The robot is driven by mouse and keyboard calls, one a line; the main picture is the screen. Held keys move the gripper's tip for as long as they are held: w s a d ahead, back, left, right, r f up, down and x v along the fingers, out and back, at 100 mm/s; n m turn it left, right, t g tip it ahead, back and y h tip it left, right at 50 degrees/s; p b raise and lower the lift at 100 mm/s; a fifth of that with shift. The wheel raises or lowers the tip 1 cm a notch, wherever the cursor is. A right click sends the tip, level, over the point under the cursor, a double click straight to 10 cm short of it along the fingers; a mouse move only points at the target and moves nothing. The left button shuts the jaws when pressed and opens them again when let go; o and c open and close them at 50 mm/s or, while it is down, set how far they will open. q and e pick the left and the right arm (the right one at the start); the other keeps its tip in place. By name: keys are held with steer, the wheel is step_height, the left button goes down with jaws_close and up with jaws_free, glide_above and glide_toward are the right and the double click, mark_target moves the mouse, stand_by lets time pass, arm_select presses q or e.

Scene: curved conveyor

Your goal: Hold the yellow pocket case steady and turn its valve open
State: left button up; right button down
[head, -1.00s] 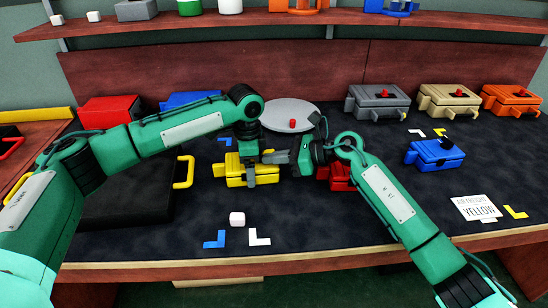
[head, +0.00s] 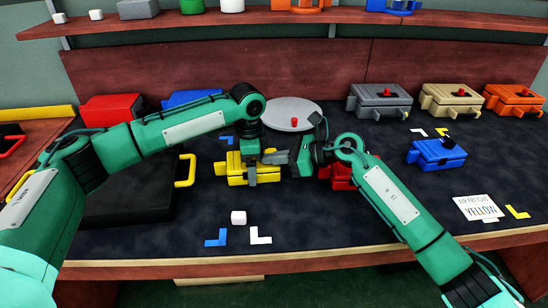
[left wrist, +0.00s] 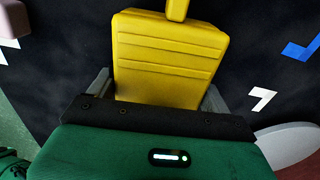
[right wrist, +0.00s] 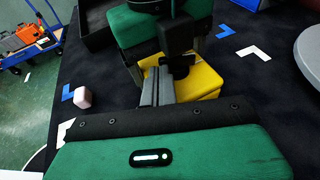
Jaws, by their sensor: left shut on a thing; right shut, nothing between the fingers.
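The yellow pocket case (head: 235,170) lies on the dark worktop, left of centre. My left gripper (head: 252,168) is over it and shut on it; in the left wrist view its fingers flank the yellow body (left wrist: 170,60). My right gripper (head: 274,158) is shut and empty, with its fingertips at the upper right side of the case. In the right wrist view the shut fingers (right wrist: 158,86) reach to a dark part above the yellow case (right wrist: 205,82). The valve is not clearly visible; my left gripper and the fingers cover that area. I cannot tell whether the right fingertips touch it.
A red case (head: 342,176) is partly hidden behind my right gripper. A blue case (head: 436,153) and a sign reading YELLOW (head: 477,208) are to the right. A grey disc (head: 291,113) is behind. A pale cube (head: 238,217) and corner marks lie on clear worktop in front.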

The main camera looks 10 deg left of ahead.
steer(key=shift+s+a+m+t, duration=0.25)
steer(key=shift+s+m+t, duration=0.1)
steer(key=shift+m+t, duration=0.4)
stand_by(0.6)
steer(key=shift+s+a, duration=0.4)
steer(key=shift+a, duration=0.05)
stand_by(1.5)
stand_by(0.6)
